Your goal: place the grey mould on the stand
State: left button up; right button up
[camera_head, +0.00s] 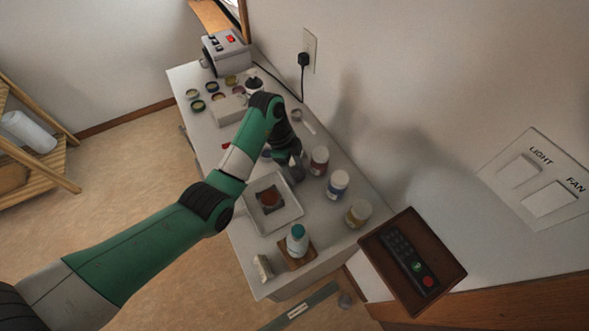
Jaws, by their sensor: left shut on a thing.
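My left arm reaches in from the lower left over the white table. My left gripper (289,161) points down near the middle of the table, just beyond the tray, and is shut. A small grey piece at its fingertips looks like the grey mould; the gripper and arm hide much of it. A dark square piece with a reddish-brown round top (269,198) sits in the shallow white tray (290,214); it may be the stand, but I cannot tell. My right gripper is out of view.
Several jars, one of them blue-labelled (338,184), line the wall side. A teal-capped bottle (297,241) stands on a wooden block near the front. A grey-white box (228,110), small round pots and a switch box (227,53) fill the far end.

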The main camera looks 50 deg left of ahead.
pick_arm(q)
jog(key=shift+f, duration=0.15)
jog(key=o, duration=1.2)
jog(key=shift+r, duration=0.35)
jog(key=p+v, duration=0.4)
jog(key=v, duration=0.3)
jog(key=shift+w+r+p, duration=0.1)
jog(key=shift+r+p, duration=0.1)
jog(key=shift+p, duration=0.2)
jog(key=p+v, duration=0.4)
jog(key=p, duration=0.1)
jog(key=shift+a+r, duration=0.1)
jog(key=shift+r, duration=0.05)
